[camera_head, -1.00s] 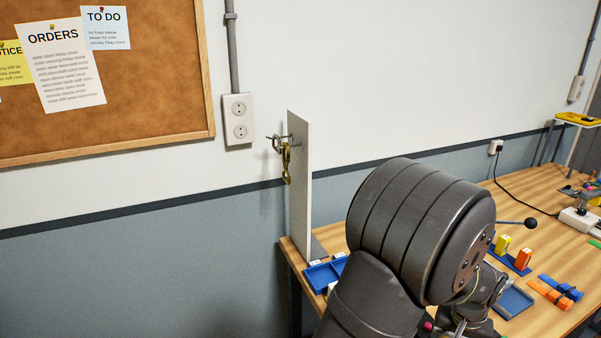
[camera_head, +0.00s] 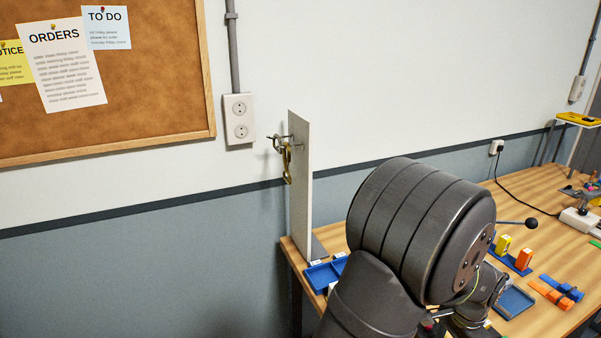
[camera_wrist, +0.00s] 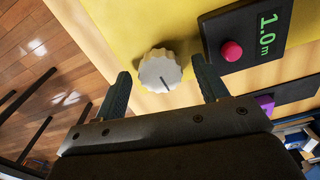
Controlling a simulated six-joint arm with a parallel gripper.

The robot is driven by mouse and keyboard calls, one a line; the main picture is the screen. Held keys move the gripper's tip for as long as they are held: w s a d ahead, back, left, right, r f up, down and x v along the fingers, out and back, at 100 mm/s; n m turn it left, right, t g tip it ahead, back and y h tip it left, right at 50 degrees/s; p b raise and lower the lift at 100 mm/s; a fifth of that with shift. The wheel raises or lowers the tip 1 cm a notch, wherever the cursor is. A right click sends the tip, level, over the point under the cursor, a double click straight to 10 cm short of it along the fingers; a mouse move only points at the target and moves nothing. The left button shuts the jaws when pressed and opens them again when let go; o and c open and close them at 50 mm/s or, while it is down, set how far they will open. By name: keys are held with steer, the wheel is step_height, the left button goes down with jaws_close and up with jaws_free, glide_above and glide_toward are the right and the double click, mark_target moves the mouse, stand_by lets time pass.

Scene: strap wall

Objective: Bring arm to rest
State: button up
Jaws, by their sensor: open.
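My gripper (camera_wrist: 162,68) is open in the wrist view, with two dark fingers spread apart and nothing held between them. A white ribbed knob (camera_wrist: 159,71) on a yellow panel (camera_wrist: 125,30) appears between the fingertips, with gaps on both sides; how far beyond the tips it lies I cannot tell. In the head view my arm's large dark links cover the middle of the bench, and my gripper's fingers cannot be made out there.
The wrist view shows a black display (camera_wrist: 262,30) reading 1.0 m with a red button (camera_wrist: 232,51). In the head view, a white upright board (camera_head: 301,185) holds a hanging brass hook (camera_head: 287,163).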

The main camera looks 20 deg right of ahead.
steer(key=shift+m, duration=0.8)
steer(key=w+a+r+n+t+h, duration=0.1)
steer(key=w+a+r+n, duration=0.4)
steer(key=a, duration=0.5)
steer(key=w+a+r+n+t+h, duration=0.1)
steer(key=w+a+r+n, duration=0.1)
steer(key=w+a+r, duration=0.55)
steer(key=s+a+n+t, duration=0.1)
steer(key=s+a+n, duration=0.1)
steer(key=a, duration=0.6)
steer(key=s+a+f+n+t, duration=0.1)
steer(key=s+a+n, duration=0.2)
steer(key=a, duration=0.5)
steer(key=s+a+n+t, duration=0.1)
steer(key=s+a+n, duration=0.2)
steer(key=a, duration=0.6)
steer(key=shift+s+f+n, duration=0.15)
steer(key=shift+s+n, duration=0.1)
steer(key=shift+n, duration=0.45)
